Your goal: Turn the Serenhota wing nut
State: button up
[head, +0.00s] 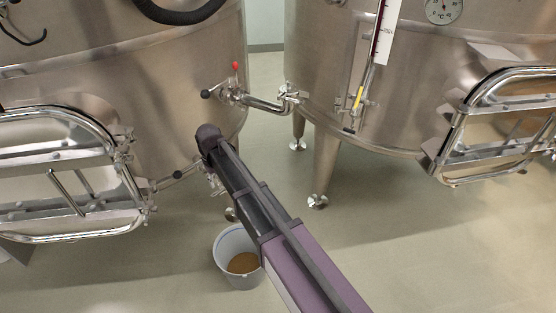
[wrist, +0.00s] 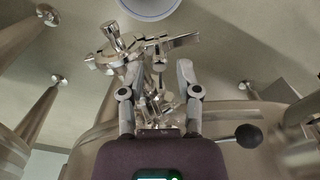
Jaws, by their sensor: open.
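My gripper (wrist: 159,72) is open in the wrist view, with one finger on each side of a cluster of shiny steel valve fittings (wrist: 158,52). The cluster has clamps, short stems and a flat handle (wrist: 180,42); a wing nut on it cannot be told apart for sure, and no name label is readable. No firm contact between fingers and steel is visible. In the head view my arm's end hides the gripper, and only a bit of the lower fitting (head: 215,183) on the left vat (head: 175,100) shows beside it.
A white bucket (head: 221,244) with brown contents stands below the fitting. A rod with a black ball knob (wrist: 248,135) sits right of my gripper. A red-tipped valve (head: 236,82) and pipe (head: 265,104) lead to the right vat (head: 400,90). Vat legs (head: 323,170) stand on open floor.

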jog(key=shift+m, duration=0.3)
jog(key=m, duration=0.3)
jog(key=shift+d, duration=0.15)
jog(key=m, duration=0.4)
jog(key=shift+d, duration=0.1)
jog(key=m, duration=0.4)
jog(key=shift+d, duration=0.1)
jog(key=m, duration=0.3)
jog(key=shift+d+m, duration=0.1)
jog(key=shift+m, duration=0.3)
notch_tip(320, 180, up, 14)
jog(key=p, duration=1.4)
jog(key=s+d+r+m+p, duration=0.1)
jog(key=s+d, duration=0.2)
jog(key=d, duration=2.2)
jog(key=shift+s+m, duration=0.2)
jog(key=shift+m, duration=0.2)
jog(key=shift+d+r, duration=0.1)
